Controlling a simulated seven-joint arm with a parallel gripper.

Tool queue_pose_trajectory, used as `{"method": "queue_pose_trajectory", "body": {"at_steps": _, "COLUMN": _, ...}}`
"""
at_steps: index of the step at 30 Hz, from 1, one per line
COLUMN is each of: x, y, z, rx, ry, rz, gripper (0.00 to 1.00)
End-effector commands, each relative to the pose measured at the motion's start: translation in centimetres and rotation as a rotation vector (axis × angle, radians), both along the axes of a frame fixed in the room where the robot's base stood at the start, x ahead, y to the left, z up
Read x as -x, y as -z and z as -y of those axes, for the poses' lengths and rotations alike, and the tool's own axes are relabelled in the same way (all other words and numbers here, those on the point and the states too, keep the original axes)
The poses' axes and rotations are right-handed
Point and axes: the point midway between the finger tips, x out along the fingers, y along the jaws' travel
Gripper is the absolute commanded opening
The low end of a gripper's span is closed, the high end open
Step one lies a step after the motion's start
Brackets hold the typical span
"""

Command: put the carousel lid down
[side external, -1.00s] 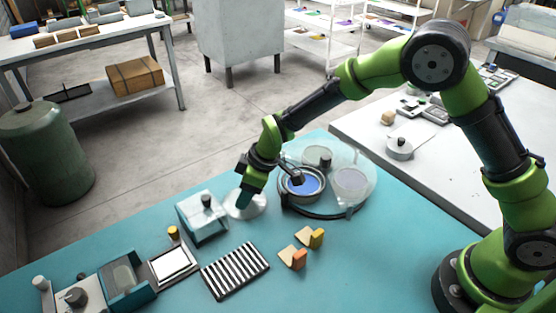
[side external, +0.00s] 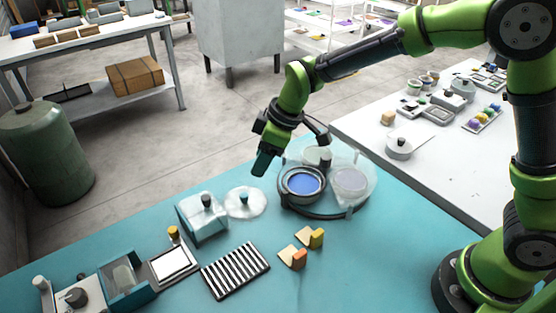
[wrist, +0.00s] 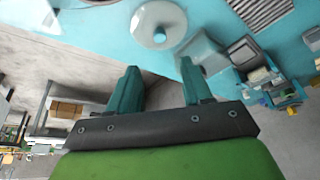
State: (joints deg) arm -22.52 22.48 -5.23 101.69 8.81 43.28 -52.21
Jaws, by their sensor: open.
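The carousel lid (side external: 245,202) is a clear round disc with a dark knob, lying flat on the teal table beside a clear box. It also shows in the wrist view (wrist: 145,32), ahead of the fingers. The carousel (side external: 322,212) stands to its right, with a blue-filled round compartment (side external: 303,184) open at the front and clear covers over other parts. My gripper (side external: 266,162) is raised above and behind the lid, apart from it. In the wrist view its two teal fingers (wrist: 158,86) are spread with nothing between them.
A clear box with a dark knob (side external: 205,216) stands just left of the lid. A striped rack (side external: 235,270) and small wedge blocks (side external: 302,250) lie nearer the front. The teal table (side external: 370,265) is clear at the right front.

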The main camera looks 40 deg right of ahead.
Motion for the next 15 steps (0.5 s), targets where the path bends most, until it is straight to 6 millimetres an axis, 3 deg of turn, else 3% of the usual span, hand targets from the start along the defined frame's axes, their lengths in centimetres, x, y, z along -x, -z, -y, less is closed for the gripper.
{"method": "queue_pose_trajectory", "body": {"at_steps": 4, "x": 0.9, "y": -2.2, "z": 1.4, "rx": -0.024, "ry": 0.061, "rz": 0.005, "gripper": 0.49}}
{"method": "queue_pose_trajectory", "body": {"at_steps": 7, "x": 2.6, "y": -5.0, "z": 3.6, "rx": -0.066, "ry": 0.174, "rz": 0.011, "gripper": 0.49}}
{"method": "queue_pose_trajectory", "body": {"at_steps": 12, "x": 8.0, "y": -9.9, "z": 8.3, "rx": -0.170, "ry": 0.449, "rz": 0.018, "gripper": 0.49}}
{"method": "queue_pose_trajectory", "body": {"at_steps": 15, "x": 11.7, "y": -11.6, "z": 10.6, "rx": -0.233, "ry": 0.610, "rz": 0.027, "gripper": 0.49}}
